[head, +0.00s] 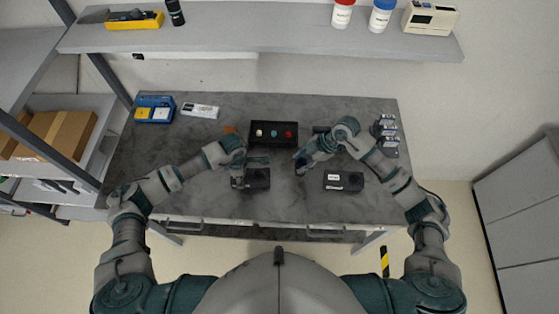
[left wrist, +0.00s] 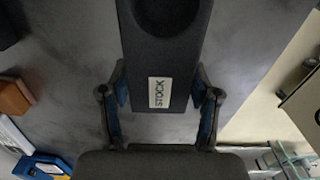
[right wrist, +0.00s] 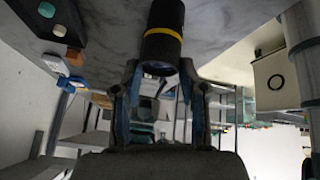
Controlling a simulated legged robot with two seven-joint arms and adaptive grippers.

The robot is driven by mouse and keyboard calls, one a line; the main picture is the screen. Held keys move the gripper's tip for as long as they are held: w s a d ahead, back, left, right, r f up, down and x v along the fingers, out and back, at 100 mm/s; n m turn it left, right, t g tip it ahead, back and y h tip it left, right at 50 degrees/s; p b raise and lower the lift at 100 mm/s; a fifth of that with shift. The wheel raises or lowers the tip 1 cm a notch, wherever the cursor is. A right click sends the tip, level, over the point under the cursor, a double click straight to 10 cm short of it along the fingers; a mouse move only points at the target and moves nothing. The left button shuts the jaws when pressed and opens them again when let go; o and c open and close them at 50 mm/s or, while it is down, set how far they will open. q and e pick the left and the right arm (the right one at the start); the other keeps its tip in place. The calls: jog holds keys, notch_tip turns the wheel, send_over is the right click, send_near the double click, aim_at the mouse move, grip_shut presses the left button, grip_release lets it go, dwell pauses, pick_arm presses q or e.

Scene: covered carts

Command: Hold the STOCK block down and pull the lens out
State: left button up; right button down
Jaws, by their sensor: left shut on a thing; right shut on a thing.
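The black STOCK block (head: 258,180) lies on the grey table near its front edge. In the left wrist view the STOCK block (left wrist: 160,58) shows its white label and a dark round socket with no lens in it. My left gripper (head: 240,181) is shut across the block, one finger on each side (left wrist: 159,88). My right gripper (head: 301,166) is to the right of the block, apart from it. In the right wrist view its fingers (right wrist: 162,75) are shut on the lens (right wrist: 163,38), a black cylinder with a yellow ring.
A second black block (head: 343,181) with a white label lies to the right. A black tray (head: 273,144) with coloured round pieces stands behind the grippers. A blue-yellow case (head: 155,108) is at back left, and a dark rack (head: 385,136) at right.

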pick_arm(q)
jog(key=shift+s+f, duration=0.1)
jog(key=shift+f, duration=0.05)
pick_arm(e)
jog(key=shift+w+d, duration=0.1)
jog(key=shift+d, duration=1.55)
pick_arm(q)
jog(key=o, duration=1.2)
jog(key=shift+o, duration=0.2)
pick_arm(e)
jog(key=shift+w, duration=0.1)
pick_arm(q)
notch_tip(320, 180, up, 12)
jog(key=shift+w, duration=0.25)
